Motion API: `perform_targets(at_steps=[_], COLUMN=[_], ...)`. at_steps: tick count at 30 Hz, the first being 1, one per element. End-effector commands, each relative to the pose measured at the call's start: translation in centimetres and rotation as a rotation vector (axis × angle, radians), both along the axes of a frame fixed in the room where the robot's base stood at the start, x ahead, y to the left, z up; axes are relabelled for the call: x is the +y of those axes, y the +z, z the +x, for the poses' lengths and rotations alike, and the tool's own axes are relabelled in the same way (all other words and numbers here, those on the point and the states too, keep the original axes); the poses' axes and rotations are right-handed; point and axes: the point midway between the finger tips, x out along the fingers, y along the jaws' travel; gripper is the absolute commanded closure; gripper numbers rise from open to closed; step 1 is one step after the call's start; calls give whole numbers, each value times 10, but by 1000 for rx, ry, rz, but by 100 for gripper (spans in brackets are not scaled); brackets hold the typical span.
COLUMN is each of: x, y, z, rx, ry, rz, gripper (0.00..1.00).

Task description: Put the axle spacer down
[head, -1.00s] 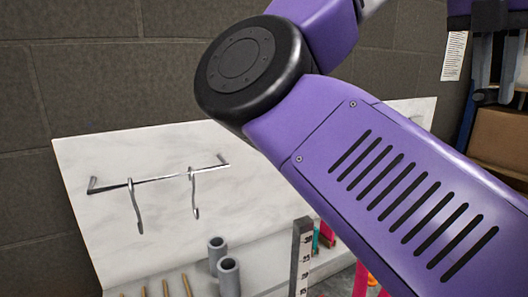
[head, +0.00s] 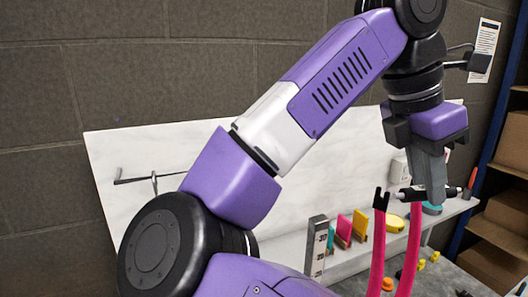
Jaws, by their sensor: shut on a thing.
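My gripper (head: 433,194) points down at the right, its grey fingers shut on a dark, roughly horizontal rod-like piece, which I take to be the axle spacer (head: 453,191). The piece sticks out to the right of the fingers, and its middle is hidden by them. A pink two-pronged fork (head: 412,250) stands just below and left of the gripper, with a dark tip on its left prong. The held piece is at about the height of the prong tips. I cannot tell whether it touches the fork.
A ledge (head: 285,248) along the white back panel holds a numbered grey block (head: 318,245), upright coloured pieces (head: 360,222), and a yellow item (head: 394,223). Small yellow and orange bits (head: 421,264) lie on the grey surface below. Shelves with cardboard boxes (head: 497,222) stand at the right.

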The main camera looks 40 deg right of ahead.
Motion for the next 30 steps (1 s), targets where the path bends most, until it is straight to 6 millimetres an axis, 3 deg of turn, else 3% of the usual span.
perform_targets(at_steps=[3,9,30], x=[29,73,210], y=[-47,-119,-345], z=[24,63,184], rx=[11,10,7], ry=[-75,-215,-658], rz=[-2,-1,5], gripper=[100,100,100])
